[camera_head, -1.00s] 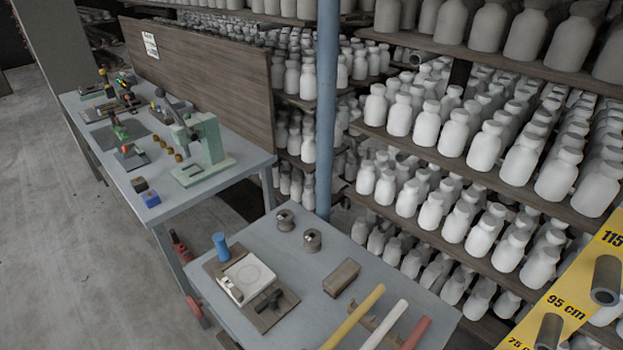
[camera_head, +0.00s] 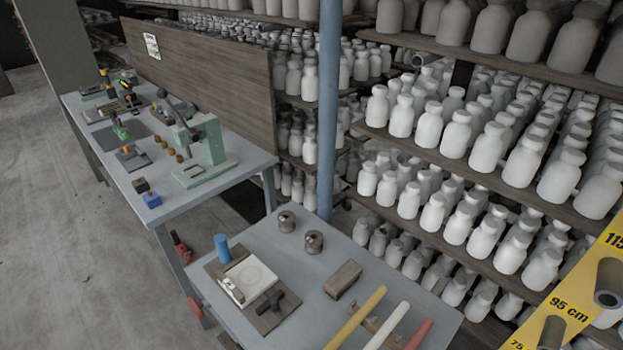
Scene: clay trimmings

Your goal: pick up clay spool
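I cannot tell for certain which thing is the clay spool. Candidates stand on the near grey table (camera_head: 290,320). Two small rounded brownish-metallic pieces, one at the back (camera_head: 286,221) and one beside it (camera_head: 313,241), stand upright near its far edge. A blue cylinder (camera_head: 222,247) stands upright at the back left corner of a brown board (camera_head: 283,318) that bears a white slab (camera_head: 247,277). Neither of my grippers shows in this view.
A brown block (camera_head: 343,279) and yellow (camera_head: 355,318), white (camera_head: 386,326) and red (camera_head: 418,334) rods lie on the near table. A longer table (camera_head: 178,205) with a green press (camera_head: 207,150) stands behind left. A blue post (camera_head: 328,110) and shelves of white bottles rise behind.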

